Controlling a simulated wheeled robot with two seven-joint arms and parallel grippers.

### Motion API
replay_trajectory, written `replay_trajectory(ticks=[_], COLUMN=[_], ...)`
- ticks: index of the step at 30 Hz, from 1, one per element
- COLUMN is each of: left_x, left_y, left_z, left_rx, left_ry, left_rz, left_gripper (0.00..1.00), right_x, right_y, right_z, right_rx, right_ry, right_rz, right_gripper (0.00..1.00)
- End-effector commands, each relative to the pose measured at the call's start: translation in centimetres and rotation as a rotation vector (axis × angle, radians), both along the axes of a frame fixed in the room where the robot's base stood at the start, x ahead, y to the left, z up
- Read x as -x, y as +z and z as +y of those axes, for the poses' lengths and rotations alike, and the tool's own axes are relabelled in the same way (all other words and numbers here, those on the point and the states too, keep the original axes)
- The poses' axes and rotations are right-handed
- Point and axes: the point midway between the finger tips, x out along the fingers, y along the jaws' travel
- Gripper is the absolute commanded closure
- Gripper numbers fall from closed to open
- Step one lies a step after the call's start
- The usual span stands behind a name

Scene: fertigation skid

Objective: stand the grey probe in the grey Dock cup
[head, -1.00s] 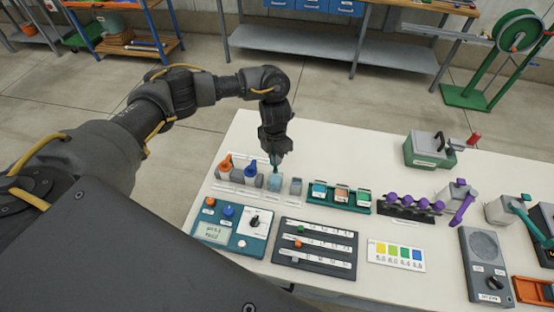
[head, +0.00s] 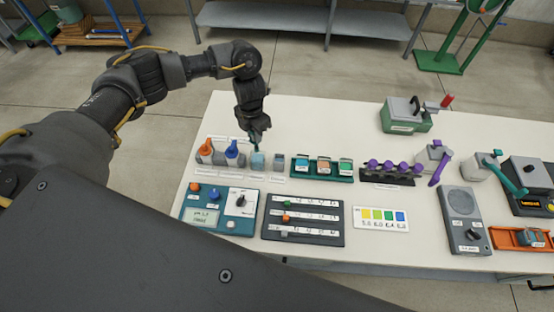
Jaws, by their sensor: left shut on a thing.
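My left gripper (head: 256,136) points down over the light-blue cup (head: 258,161) and is shut on a slim thing, which I take to be the grey probe. The probe is mostly hidden by the fingers. I cannot tell whether its lower end is inside the light-blue cup or just above it. A small grey cup (head: 279,160), probably the Dock cup, stands just right of the light-blue cup; its label is too small to read. My right gripper is not in view.
An orange probe (head: 208,145) and a blue probe (head: 233,147) stand in holders just left. A teal rack (head: 321,170) stands to the right. A meter box (head: 219,210) and a slider panel (head: 303,219) lie in front. The table behind the cups is clear.

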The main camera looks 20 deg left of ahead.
Motion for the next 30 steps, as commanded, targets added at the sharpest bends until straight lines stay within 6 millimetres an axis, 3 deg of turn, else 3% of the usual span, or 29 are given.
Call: replay_trajectory(ticks=[5,11,15,24,30], left_x=[-0.3,1.3,4.1,11.3,14.1], left_y=[1.1,3.6,4.9,6.0,6.1], left_z=[-1.8,-5.0,-6.3,-5.5,-4.3], left_rx=[-0.001,-0.006,-0.004,-0.003,-0.001], left_ry=[-0.259,-0.928,-1.445,-2.393,-2.715], left_rz=[-0.007,-0.007,-0.003,0.001,0.0], left_gripper=[1.0,1.0,1.0,1.0,1.0], right_x=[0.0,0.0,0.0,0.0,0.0], right_y=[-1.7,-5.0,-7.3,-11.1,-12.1], right_z=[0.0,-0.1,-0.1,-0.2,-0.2], right_rx=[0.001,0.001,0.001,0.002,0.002], right_ry=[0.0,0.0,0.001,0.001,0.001], right_rz=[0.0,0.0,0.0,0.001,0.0], right_gripper=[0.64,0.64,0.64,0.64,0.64])
